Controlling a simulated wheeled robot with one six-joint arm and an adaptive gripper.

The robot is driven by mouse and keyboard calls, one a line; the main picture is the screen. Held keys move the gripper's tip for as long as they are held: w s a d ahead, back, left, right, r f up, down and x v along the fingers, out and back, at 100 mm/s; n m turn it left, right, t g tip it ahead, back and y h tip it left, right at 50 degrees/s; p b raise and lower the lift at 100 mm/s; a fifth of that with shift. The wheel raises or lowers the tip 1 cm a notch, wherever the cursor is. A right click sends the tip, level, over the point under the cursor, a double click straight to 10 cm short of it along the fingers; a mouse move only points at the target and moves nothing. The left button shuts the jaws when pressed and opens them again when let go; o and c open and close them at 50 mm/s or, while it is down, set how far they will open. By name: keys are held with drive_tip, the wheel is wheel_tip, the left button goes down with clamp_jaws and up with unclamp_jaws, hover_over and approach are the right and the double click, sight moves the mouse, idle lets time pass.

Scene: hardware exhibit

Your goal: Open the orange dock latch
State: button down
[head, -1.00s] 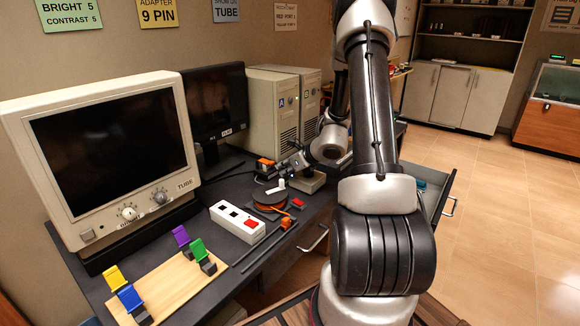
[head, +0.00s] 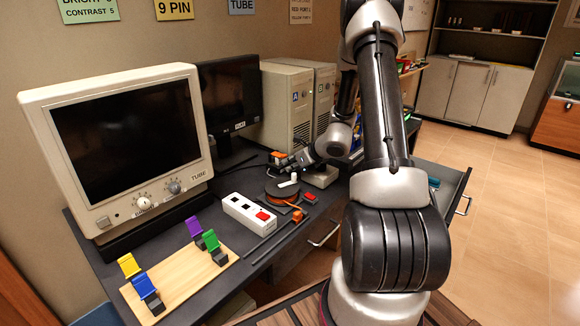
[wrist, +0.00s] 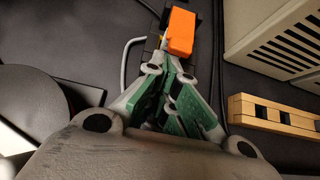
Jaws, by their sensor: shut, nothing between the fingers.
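The orange dock latch (wrist: 181,32) is a bright orange block at the top middle of the wrist view, on a dark dock with a grey cable beside it. In the head view the orange latch (head: 278,156) is small, at the back of the desk by the computer towers. My gripper (wrist: 172,68) is shut and empty, its green-lined fingers together just below the orange block. Whether the fingertips touch it I cannot tell. In the head view my gripper (head: 290,163) is small and partly blends with the dock.
A CRT monitor (head: 125,140), beige towers (head: 285,105) and a white switch box (head: 248,213) stand on the desk. A round dark spool with orange (head: 283,191) lies in front of my gripper. The wrist view shows a wooden slotted block (wrist: 275,115) at right.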

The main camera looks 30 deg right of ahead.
sight(281, 156)
drive_tip(key=shift+r, duration=0.9)
drive_tip(key=shift+w+a+r+g, duration=0.2)
drive_tip(key=shift+r+g, duration=0.3)
drive_tip(key=shift+r, duration=0.2)
drive_tip(key=shift+d+r+g+h, duration=0.1)
drive_tip(key=shift+r+g+h, duration=0.1)
drive_tip(key=shift+g+h, duration=0.1)
drive_tip(key=shift+w+r, duration=0.1)
drive_tip(key=shift+r, duration=0.35)
drive_tip(key=shift+w+a+r+g, duration=0.2)
drive_tip(key=shift+w+r+g, duration=0.15)
drive_tip(key=shift+r+g, duration=0.3)
drive_tip(key=w+r+g, duration=0.1)
drive_tip(key=w+a+r+h, duration=0.1)
drive_tip(key=shift+w+r+g, duration=0.15)
drive_tip(key=shift+r+g, duration=0.15)
drive_tip(key=shift+g, duration=0.05)
drive_tip(key=shift+d, duration=0.15)
drive_tip(key=shift+r, duration=0.15)
